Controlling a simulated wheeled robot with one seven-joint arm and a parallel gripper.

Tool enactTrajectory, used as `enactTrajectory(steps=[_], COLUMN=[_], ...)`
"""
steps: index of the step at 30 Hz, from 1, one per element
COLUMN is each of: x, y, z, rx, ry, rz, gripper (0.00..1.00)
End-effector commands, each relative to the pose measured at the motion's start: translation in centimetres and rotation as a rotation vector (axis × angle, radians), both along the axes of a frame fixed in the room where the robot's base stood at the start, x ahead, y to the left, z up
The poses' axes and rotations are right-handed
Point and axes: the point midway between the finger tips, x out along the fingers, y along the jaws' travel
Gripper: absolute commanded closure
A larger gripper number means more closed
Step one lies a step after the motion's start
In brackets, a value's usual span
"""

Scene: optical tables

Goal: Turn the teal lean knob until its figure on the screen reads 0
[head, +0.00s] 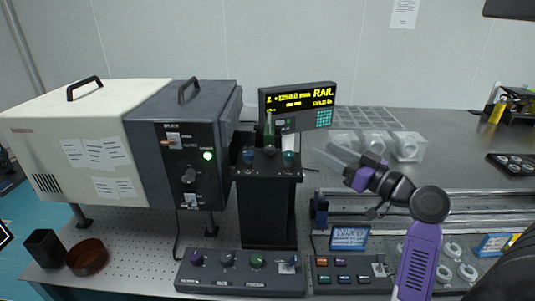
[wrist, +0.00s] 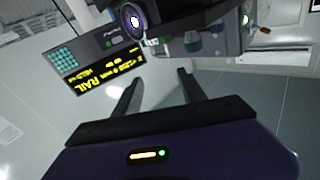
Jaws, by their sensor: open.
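A teal knob (head: 289,155) sits on the right of the top of a black upright stand (head: 268,205). A small teal knob (wrist: 193,42) also shows in the wrist view, above and beyond the right finger. My gripper (head: 332,155) is to the right of the stand, apart from the knob. In the wrist view, my gripper (wrist: 159,77) is open with nothing between its fingers. A dark display (head: 297,103) with yellow figures and the word RAIL stands behind the stand. A small blue screen (head: 349,237) is at the front right. Their small figures are not readable.
A blue knob (head: 248,155) is on the stand's left, with a green upright part (head: 269,130) between the knobs. A control box (head: 240,276) with several knobs lies in front. A large grey housing (head: 190,130) stands left. A clear tray (head: 375,145) lies behind my gripper.

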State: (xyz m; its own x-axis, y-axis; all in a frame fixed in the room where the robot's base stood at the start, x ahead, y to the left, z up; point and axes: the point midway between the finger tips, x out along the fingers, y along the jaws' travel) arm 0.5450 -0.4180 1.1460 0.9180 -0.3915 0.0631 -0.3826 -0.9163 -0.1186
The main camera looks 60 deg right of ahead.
Motion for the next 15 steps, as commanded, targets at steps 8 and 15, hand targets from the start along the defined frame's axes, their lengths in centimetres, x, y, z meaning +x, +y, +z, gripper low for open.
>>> enactTrajectory(steps=[8,15], x=[1.4,4.1], y=[4.7,4.2], z=[-1.9,-1.8], rx=[-0.089,-0.097], ry=[0.093,0.095], rz=[0.208,0.209], gripper=[0.51,0.51])
